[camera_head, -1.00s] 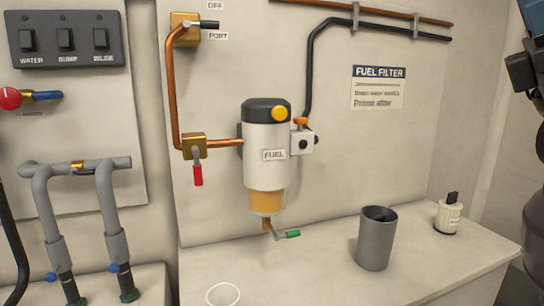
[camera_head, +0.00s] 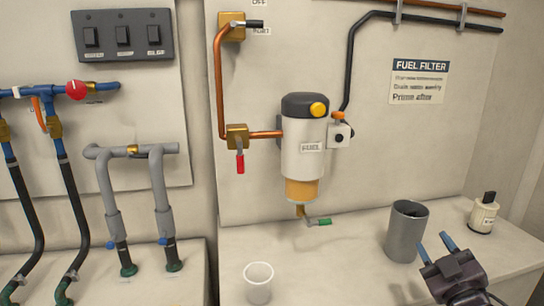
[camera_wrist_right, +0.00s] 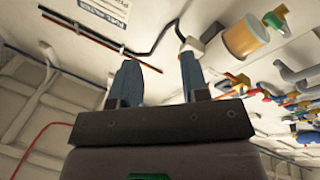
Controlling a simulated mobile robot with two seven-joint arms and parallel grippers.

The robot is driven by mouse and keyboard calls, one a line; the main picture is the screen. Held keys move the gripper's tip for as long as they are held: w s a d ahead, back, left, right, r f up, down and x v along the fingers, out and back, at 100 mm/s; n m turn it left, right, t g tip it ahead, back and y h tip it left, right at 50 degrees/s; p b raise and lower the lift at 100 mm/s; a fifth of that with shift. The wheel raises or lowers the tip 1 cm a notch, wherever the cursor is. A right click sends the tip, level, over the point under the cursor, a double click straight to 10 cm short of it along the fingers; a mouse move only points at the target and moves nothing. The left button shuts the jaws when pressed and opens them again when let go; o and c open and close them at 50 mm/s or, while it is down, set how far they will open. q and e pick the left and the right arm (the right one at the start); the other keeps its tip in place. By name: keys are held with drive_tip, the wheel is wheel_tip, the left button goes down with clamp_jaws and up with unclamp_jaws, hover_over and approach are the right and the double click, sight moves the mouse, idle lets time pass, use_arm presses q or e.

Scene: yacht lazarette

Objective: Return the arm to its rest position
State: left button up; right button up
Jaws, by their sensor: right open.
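My right gripper (camera_head: 434,248) is at the lower right of the head view, in front of the grey cup and apart from it. Its two blue fingers are spread with nothing between them. In the right wrist view the open fingers (camera_wrist_right: 160,75) point toward the wall, with the fuel filter (camera_wrist_right: 245,38) beyond them to the right. My left gripper is not in view. The fuel filter (camera_head: 303,150), white with a black top and amber bowl, hangs on the wall. Its drain lever (camera_head: 320,222) has a green grip.
The grey cup (camera_head: 405,232) and a small white bottle (camera_head: 483,215) stand on the counter's right side. Copper pipe (camera_head: 219,85), hoses and a switch panel (camera_head: 123,36) are on the wall. The counter's middle is clear.

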drive_tip(key=s+a+f+m+g+p, duration=0.1)
drive_tip(key=s+a+f+m+g, duration=0.2)
drive_tip(key=s+f, duration=0.75)
drive_tip(key=s+a+f+m+g+p, duration=0.15)
drive_tip(key=s+f+g, duration=0.4)
drive_tip(key=f, duration=0.75)
drive_tip(key=s+a+f+m+g, duration=0.1)
drive_tip(key=s+f, duration=0.4)
drive_tip(key=s, duration=0.7)
drive_tip(key=shift+s+f+p, duration=0.15)
drive_tip(key=shift+p, duration=0.25)
drive_tip(key=shift+a+m, duration=0.1)
drive_tip(key=shift+m, duration=0.15)
